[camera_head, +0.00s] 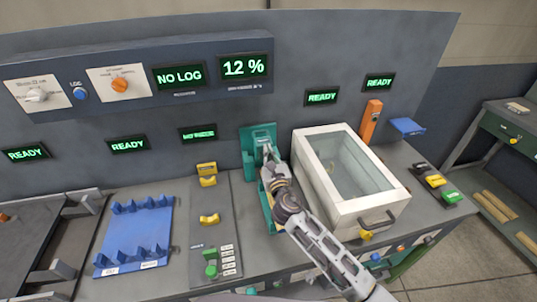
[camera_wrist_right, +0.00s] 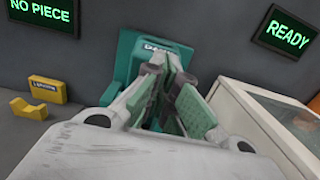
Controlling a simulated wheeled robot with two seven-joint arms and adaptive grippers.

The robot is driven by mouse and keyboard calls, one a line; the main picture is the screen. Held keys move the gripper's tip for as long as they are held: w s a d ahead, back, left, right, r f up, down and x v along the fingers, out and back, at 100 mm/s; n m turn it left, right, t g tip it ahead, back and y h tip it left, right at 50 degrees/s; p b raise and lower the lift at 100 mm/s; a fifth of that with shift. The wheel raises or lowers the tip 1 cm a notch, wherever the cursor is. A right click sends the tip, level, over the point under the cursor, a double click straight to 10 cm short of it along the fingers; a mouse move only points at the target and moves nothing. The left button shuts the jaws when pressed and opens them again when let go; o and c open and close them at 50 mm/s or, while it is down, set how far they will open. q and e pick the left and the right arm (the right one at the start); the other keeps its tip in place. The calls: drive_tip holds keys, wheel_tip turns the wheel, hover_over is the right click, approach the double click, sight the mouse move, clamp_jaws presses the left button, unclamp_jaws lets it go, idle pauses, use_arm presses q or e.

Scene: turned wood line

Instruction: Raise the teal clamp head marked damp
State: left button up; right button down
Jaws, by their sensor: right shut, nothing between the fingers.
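The teal clamp (camera_head: 250,148) stands against the grey back panel, left of the white-framed box. It also shows in the wrist view (camera_wrist_right: 126,62), where a label on its upper part is partly hidden and starts with "DA". My right gripper (camera_head: 267,158) reaches in from the lower right and is in front of the clamp head. In the wrist view its fingertips (camera_wrist_right: 168,72) are together just below the label, with nothing seen between them. They hide the middle of the clamp, and I cannot tell whether they touch it. My left gripper is not in view.
The white-framed box (camera_head: 388,208) with a clear lid stands close right of my arm. A blue rack (camera_head: 135,238) and yellow blocks (camera_head: 209,219) lie to the left. An orange post (camera_head: 370,122) stands behind the box. Displays read READY, NO LOG and 12 %.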

drive_tip(key=shift+r, duration=0.35)
drive_tip(key=v, duration=1.2)
drive_tip(key=shift+f, duration=0.4)
